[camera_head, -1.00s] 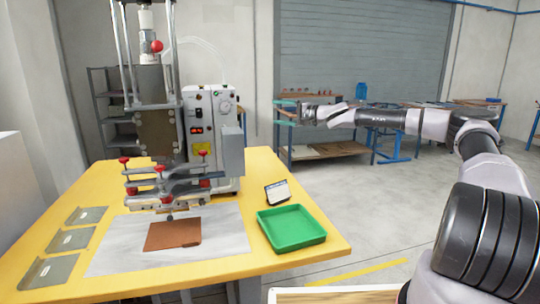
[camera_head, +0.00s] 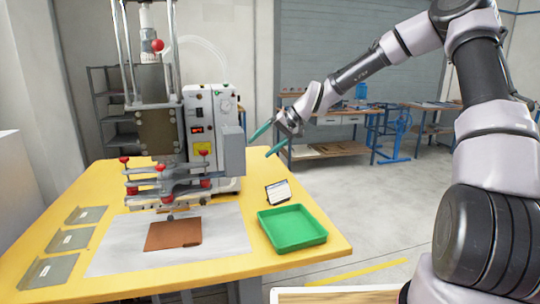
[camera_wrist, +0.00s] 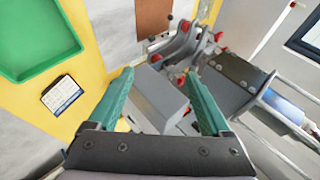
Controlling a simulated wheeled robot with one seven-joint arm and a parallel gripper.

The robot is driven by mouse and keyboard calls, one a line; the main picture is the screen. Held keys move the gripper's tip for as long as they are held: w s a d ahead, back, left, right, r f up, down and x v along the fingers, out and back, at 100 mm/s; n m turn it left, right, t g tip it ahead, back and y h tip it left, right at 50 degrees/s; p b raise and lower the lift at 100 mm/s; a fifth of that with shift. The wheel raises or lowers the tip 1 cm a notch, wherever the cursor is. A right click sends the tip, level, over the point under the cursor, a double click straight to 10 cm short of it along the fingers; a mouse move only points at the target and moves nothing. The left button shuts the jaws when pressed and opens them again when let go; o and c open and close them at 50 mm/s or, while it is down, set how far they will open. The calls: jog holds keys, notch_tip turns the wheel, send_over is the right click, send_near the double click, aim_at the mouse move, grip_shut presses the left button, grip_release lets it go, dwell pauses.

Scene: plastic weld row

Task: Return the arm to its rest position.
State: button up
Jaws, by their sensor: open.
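My gripper (camera_head: 266,141) is in the air to the right of the welding machine (camera_head: 212,140), above and behind the yellow table's right part in the head view. Its two green fingers are spread apart with nothing between them. My arm reaches up from the lower right, bends at the top right and slopes down to the gripper. In the wrist view the open fingers (camera_wrist: 163,100) show, with the machine's grey box (camera_wrist: 158,98) visible beyond them.
The yellow table (camera_head: 318,225) holds a green tray (camera_head: 291,228), a small card stand (camera_head: 277,192), a brown sheet (camera_head: 172,234) on a white mat (camera_head: 115,250), and several grey plates (camera_head: 70,240) at left. Workbenches (camera_head: 335,118) stand behind. The floor right of the table is clear.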

jog(key=s+d+r+m+t+h, duration=0.2)
jog(key=s+d+r+h, duration=0.1)
jog(key=s+d+r, duration=0.6)
jog(key=s+d+r+m+t+h, duration=0.3)
jog(key=s+d+r, duration=0.6)
jog(key=s+d, duration=0.9)
jog(key=shift+s+r+h, duration=0.4)
jog(key=shift+s+h, duration=0.2)
jog(key=shift+s, duration=0.55)
